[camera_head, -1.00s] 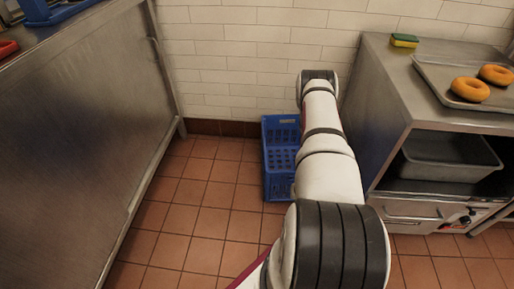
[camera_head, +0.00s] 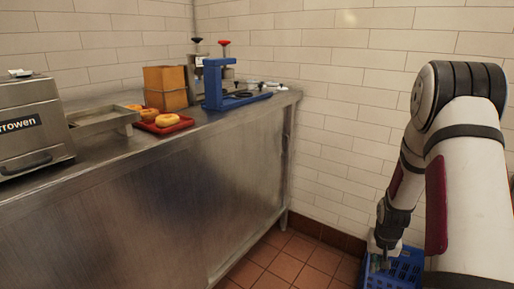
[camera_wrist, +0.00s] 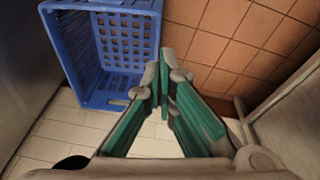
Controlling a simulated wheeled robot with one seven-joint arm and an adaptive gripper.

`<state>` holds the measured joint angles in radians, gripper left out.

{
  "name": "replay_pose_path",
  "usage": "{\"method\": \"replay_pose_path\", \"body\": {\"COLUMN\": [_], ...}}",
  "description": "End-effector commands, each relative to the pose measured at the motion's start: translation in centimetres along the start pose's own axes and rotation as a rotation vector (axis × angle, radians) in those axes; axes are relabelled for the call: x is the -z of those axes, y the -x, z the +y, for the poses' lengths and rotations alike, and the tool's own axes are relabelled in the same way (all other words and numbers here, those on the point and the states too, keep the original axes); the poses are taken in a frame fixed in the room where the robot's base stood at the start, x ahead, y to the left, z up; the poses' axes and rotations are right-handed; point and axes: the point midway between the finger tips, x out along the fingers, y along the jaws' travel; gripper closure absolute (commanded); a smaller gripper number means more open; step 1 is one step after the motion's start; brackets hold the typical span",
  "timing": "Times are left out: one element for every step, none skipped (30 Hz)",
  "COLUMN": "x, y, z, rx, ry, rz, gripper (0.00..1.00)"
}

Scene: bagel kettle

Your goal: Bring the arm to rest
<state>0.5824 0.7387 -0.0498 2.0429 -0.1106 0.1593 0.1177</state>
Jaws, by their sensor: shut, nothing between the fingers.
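My arm shows at the right of the head view, bent at a joint near the top, with its forearm hanging down. My gripper (camera_head: 381,262) is at its lower end, pointing down in front of a blue crate (camera_head: 407,268). In the wrist view my gripper (camera_wrist: 163,72) has its green-padded fingers brought together at the tips, with nothing between them. The blue crate also shows in the wrist view (camera_wrist: 88,98), at the upper left beside the fingers. I cannot tell how far the gripper is from it.
A steel counter (camera_head: 190,200) runs along the left. It carries a toaster (camera_head: 30,125), a metal tray (camera_head: 95,122), a red tray (camera_head: 178,126) with bagels, a wooden box (camera_head: 165,88) and a blue stand (camera_head: 215,85). Tiled floor (camera_head: 285,262) shows between counter and crate.

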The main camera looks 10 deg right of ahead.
Motion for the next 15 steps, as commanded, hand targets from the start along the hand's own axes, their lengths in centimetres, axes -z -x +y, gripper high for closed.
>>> {"method": "replay_pose_path", "body": {"x": [0.2, 0.1, -0.2, -0.5, -0.8, -1.3, -1.7, -2.2, -2.9, -3.5, -4.2, -5.0, -5.8, -6.5, -7.6], "y": [2.8, 4.2, 6.0, 7.4, 8.8, 10.6, 11.9, 13.3, 15.0, 16.3, 17.5, 19.2, 20.4, 21.6, 23.0], "z": [-1.2, -1.8, -2.6, -3.2, -3.8, -4.5, -5.0, -5.5, -6.2, -6.7, -7.1, -7.6, -8.0, -8.3, -8.7], "rx": [0.005, 0.008, 0.011, 0.013, 0.016, 0.02, 0.022, 0.025, 0.029, 0.032, 0.035, 0.039, 0.042, 0.045, 0.049], "ry": [0.022, 0.034, 0.049, 0.061, 0.073, 0.089, 0.1, 0.112, 0.128, 0.141, 0.153, 0.171, 0.184, 0.197, 0.214], "rz": [0.005, 0.001, -0.004, -0.008, -0.011, -0.016, -0.02, -0.024, -0.028, -0.032, -0.037, -0.041, -0.045, -0.049, -0.054], "gripper": [1.0, 1.0, 1.0, 1.0, 1.0, 1.0, 1.0, 1.0, 1.0, 1.0, 1.0, 1.0, 1.0, 1.0, 1.0]}}
